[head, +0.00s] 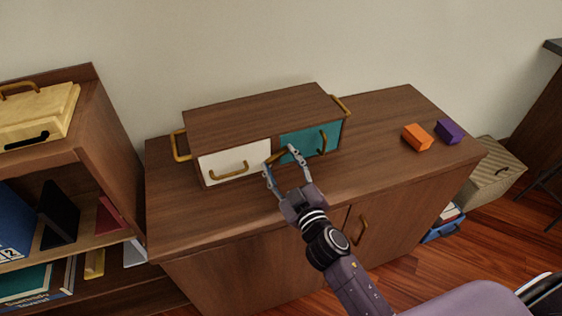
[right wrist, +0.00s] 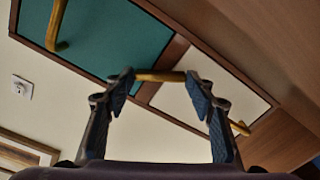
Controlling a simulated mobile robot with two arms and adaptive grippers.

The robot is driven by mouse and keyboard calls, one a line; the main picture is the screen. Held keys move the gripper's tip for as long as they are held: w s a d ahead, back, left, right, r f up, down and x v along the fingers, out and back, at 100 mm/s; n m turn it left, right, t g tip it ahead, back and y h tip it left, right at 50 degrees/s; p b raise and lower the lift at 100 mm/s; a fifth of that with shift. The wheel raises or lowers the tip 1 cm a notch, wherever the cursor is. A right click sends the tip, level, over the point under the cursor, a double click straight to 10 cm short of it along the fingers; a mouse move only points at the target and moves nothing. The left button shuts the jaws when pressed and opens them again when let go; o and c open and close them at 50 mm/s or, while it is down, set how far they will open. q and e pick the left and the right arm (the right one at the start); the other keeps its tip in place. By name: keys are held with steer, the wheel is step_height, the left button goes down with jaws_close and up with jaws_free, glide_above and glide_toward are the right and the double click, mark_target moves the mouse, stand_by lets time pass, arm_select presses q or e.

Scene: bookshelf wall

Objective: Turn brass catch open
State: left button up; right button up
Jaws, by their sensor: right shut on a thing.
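A wooden cabinet box (head: 255,118) stands on the sideboard, with a white drawer front (head: 234,162) and a teal drawer front (head: 312,142). The brass catch (right wrist: 160,76) is a short bar lying across the divider between the two fronts. In the head view the catch (head: 277,156) is partly hidden by my fingers. My right gripper (head: 280,158) is shut on the catch, with one fingertip at each end of the bar; the right wrist view shows both fingertips (right wrist: 161,80) against it. My left gripper is out of view.
Each front has a brass handle, and brass side handles flank the box. An orange block (head: 417,137) and a purple block (head: 449,131) lie to the right on the sideboard (head: 380,115). A bookshelf (head: 105,165) stands at left. The sideboard top between box and blocks is clear.

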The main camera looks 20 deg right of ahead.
steer(key=n, duration=1.2)
steer(key=shift+f, duration=0.1)
stand_by(0.5)
steer(key=o, duration=1.2)
steer(key=shift+c, duration=0.2)
